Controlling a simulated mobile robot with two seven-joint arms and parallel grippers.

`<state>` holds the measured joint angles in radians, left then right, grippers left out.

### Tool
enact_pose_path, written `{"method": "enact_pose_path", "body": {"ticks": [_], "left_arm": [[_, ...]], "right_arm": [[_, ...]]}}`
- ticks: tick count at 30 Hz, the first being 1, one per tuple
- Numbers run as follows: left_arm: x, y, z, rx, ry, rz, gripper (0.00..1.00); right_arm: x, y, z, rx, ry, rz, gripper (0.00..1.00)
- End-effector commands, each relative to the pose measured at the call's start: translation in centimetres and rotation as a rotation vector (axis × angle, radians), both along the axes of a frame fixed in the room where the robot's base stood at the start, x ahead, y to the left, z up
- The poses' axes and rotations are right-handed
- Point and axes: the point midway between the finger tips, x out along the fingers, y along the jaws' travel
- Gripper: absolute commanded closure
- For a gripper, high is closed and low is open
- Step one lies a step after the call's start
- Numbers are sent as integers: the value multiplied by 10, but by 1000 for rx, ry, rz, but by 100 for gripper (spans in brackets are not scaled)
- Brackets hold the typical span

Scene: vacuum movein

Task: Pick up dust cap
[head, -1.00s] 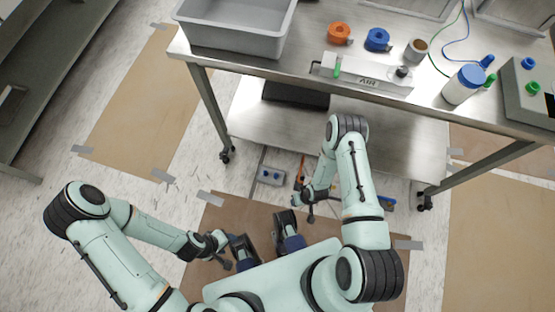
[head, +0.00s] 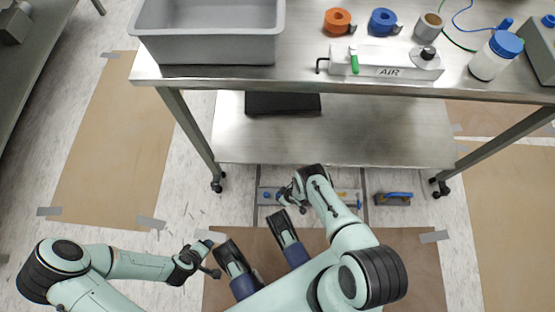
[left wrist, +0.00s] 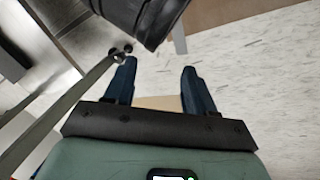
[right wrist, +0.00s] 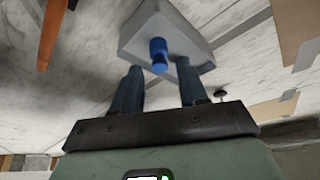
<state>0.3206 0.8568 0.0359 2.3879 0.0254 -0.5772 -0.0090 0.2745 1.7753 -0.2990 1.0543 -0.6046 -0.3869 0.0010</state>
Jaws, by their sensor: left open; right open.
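No dust cap can be told for certain. A blue cylindrical piece (right wrist: 158,54) sticks out from a grey block (right wrist: 190,42) in the right wrist view, ahead of my right gripper (right wrist: 158,67) and between its fingers' lines. My right gripper is open and empty; the gap to the blue piece is hard to judge. In the head view my right gripper (head: 286,194) is low, by a grey floor unit (head: 320,193) with blue parts, partly hidden by my arm. My left gripper (left wrist: 159,68) is open and empty, away at the left over the floor.
A steel table (head: 470,100) holds a grey bin (head: 210,50), orange and blue rolls (head: 338,21), an AIR block (head: 385,64) and a white bottle (head: 490,62). Its lower shelf (head: 385,135) overhangs the floor near my right arm.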

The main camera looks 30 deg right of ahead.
Motion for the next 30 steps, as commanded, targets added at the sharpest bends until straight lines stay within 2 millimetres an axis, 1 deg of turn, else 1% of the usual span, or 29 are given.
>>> {"method": "enact_pose_path", "body": {"ticks": [1, 5, 9, 12, 18, 22, 29, 30], "left_arm": [[3, 1, -3, 4, -6, 3, 45], [8, 4, -6, 9, -20, 8, 45], [21, 12, -19, 28, -51, 23, 45], [0, 13, -35, 23, 18, 22, 45], [-25, 16, -55, 19, 100, 26, 45], [-32, 18, -59, 18, 123, 27, 45], [-32, 18, -59, 17, 125, 28, 45], [-32, 18, -59, 18, 124, 27, 45]], "right_arm": [[1, 0, -4, 0, 0, -1, 57], [4, 2, -9, 0, 0, -1, 57], [12, 4, -24, 0, 0, -1, 57], [17, 6, -33, 0, 0, -1, 57], [23, 8, -48, 1, 1, -1, 57], [25, 9, -51, 1, 2, -1, 57], [25, 9, -50, 1, 0, -2, 57], [25, 9, -50, 1, 0, -2, 70]]}}
